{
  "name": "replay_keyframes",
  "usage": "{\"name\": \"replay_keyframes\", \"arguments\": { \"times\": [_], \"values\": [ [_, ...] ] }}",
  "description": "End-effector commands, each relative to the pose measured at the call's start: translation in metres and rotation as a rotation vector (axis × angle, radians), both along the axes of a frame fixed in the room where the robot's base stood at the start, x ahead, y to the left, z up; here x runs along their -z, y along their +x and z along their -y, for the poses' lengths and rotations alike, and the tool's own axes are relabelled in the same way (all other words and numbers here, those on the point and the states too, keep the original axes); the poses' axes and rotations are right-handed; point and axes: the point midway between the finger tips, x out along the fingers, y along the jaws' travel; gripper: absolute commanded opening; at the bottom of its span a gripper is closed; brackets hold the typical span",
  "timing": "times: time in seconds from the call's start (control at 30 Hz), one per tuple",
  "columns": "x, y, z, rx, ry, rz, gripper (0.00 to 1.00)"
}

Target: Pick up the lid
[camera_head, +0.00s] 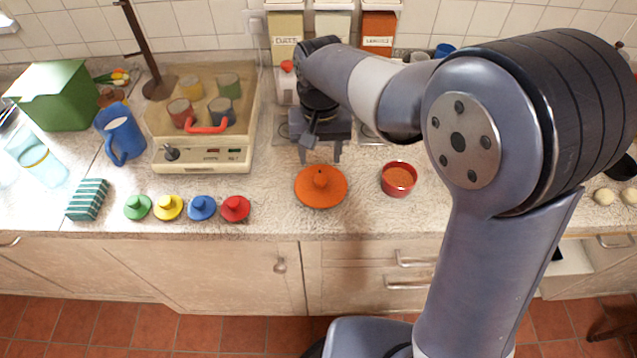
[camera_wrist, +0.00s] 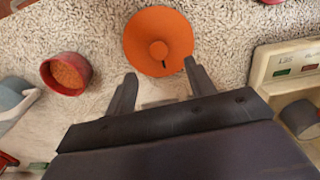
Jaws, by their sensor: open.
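An orange round lid (camera_head: 320,187) with a knob on top lies on the counter near its front edge. In the wrist view the lid (camera_wrist: 146,30) lies just beyond my fingertips, its knob roughly in line with the gap between them. My gripper (camera_head: 321,154) is behind the lid, its fingers apart and empty; the wrist view also shows the open gripper (camera_wrist: 160,71). I cannot tell its exact height above the counter. Small green (camera_head: 137,207), yellow (camera_head: 168,207), blue (camera_head: 202,207) and red (camera_head: 235,208) knobbed pieces stand in a row to the left.
A red pot (camera_head: 398,179) with brown contents stands right of the lid. A cream appliance (camera_head: 202,160) with a clear cover holds several mugs at the left. A blue pitcher (camera_head: 121,135), striped block (camera_head: 87,200) and green box (camera_head: 56,95) stand farther left. Counter around the lid is clear.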

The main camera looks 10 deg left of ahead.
Motion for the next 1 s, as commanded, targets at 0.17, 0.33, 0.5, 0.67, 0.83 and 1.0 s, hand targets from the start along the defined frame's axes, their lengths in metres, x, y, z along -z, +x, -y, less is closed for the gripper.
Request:
{"name": "replay_keyframes", "arguments": {
  "times": [0.17, 0.33, 0.5, 0.67, 0.83, 1.0],
  "values": [
    [0.017, 0.0, 0.0, 0.001, 0.0, -0.001, 0.52],
    [0.034, -0.001, 0.003, 0.002, -0.002, -0.003, 0.52],
    [0.06, -0.001, 0.004, 0.001, -0.002, -0.002, 0.52],
    [0.069, 0.0, 0.003, 0.001, 0.0, 0.001, 0.52],
    [0.069, 0.0, 0.003, 0.001, 0.001, 0.002, 0.52],
    [0.069, 0.0, 0.003, 0.001, 0.0, 0.001, 0.39]
  ]
}}
